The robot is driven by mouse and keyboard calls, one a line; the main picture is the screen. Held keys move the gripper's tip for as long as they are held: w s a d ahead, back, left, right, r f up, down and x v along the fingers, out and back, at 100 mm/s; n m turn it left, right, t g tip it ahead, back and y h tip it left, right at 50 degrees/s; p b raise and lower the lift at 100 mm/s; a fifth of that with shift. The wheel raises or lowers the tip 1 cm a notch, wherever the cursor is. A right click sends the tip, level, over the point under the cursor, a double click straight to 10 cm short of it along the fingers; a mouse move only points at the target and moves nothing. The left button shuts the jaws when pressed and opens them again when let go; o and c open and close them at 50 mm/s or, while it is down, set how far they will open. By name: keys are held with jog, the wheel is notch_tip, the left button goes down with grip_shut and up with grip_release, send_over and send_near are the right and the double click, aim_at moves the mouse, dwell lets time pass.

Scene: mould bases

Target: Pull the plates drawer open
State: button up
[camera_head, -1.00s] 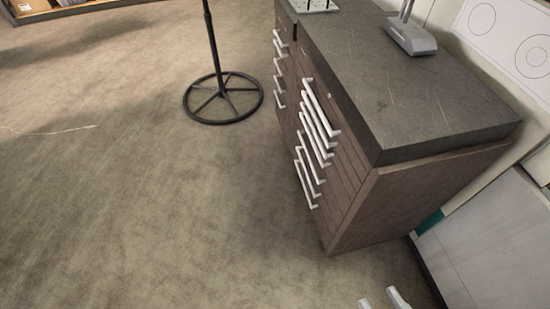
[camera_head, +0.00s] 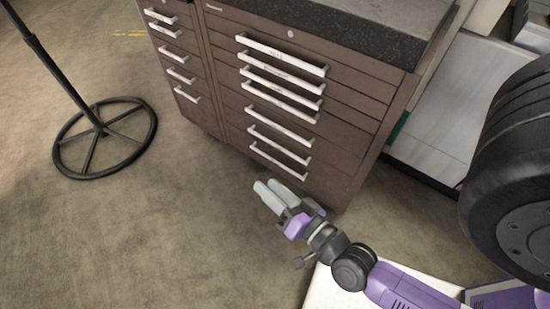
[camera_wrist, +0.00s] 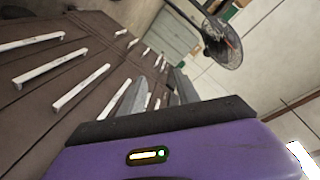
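A brown drawer cabinet (camera_head: 345,166) stands in the upper middle of the head view, with several white bar handles, all drawers looking shut. The top handle (camera_head: 281,55) and the lowest handle (camera_head: 278,161) are on its wider right column. Labels on the handles are too small to read, so I cannot tell which one is the plates drawer. My gripper (camera_head: 266,186) is in front of and below the lowest handles, apart from them and empty. Its two grey fingers stand apart, with a gap also visible in the wrist view (camera_wrist: 158,80). White handles (camera_wrist: 80,88) run along the left of that view.
A black round stand base (camera_head: 105,138) is on the floor at left. A narrower drawer column (camera_head: 178,60) adjoins the wide one. A large dark cylinder (camera_head: 510,170) fills the right edge. The floor (camera_head: 150,245) before the cabinet is clear. A fan (camera_wrist: 222,45) shows in the wrist view.

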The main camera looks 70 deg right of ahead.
jog(key=w+d+f+m+g+h+b, duration=0.1)
jog(key=w+d+f+m+h+b, duration=0.2)
jog(key=d+f+m+b, duration=0.45)
jog(key=w+d+f+m+g+h+b, duration=0.25)
jog(key=d+f+b, duration=0.25)
jog(key=f, duration=0.5)
jog(key=m+g+h+b, duration=0.3)
jog(key=m+b, duration=0.4)
jog(key=b, duration=0.3)
send_near(277, 148)
jog(key=x, duration=0.4)
jog(key=shift+b+x, duration=0.75)
jog(key=shift+x, duration=2.7)
jog(key=shift+a+r, duration=0.1)
grip_shut()
